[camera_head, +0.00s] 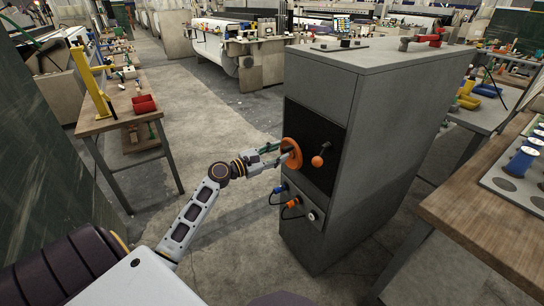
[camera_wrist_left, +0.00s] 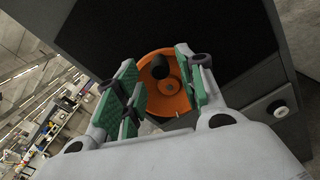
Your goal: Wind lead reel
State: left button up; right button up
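An orange reel (camera_head: 291,153) is mounted on the black panel (camera_head: 318,131) on the front of a tall grey cabinet (camera_head: 330,238). Beside it a small orange ball knob (camera_head: 317,161) sits on a dark crank arm. My left gripper (camera_head: 283,152) is at the reel, partly overlapping it. In the left wrist view the orange reel (camera_wrist_left: 165,97) has a dark hub, and the green-padded fingers of my left gripper (camera_wrist_left: 160,88) stand apart on either side of its middle. Whether the pads touch the reel cannot be told. My right gripper is not in view.
Blue and orange plugs (camera_head: 291,203) with cables and a white knob (camera_head: 311,216) sit below the panel. A wooden bench (camera_head: 120,112) with red bins stands left. A wooden table (camera_head: 480,215) with spools stands right. Clear floor (camera_head: 205,105) lies between the left bench and cabinet.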

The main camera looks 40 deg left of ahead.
aim_at(294, 153)
pick_arm(q)
jog(key=shift+x, duration=0.95)
jog(key=shift+w+d, duration=0.15)
jog(key=shift+w, duration=0.2)
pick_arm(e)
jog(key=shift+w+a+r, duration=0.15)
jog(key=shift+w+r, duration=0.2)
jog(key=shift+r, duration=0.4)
pick_arm(q)
jog(key=shift+w+d, duration=0.1)
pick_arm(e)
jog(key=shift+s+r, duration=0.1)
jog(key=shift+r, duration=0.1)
pick_arm(q)
jog(key=shift+c, duration=0.5)
grip_shut()
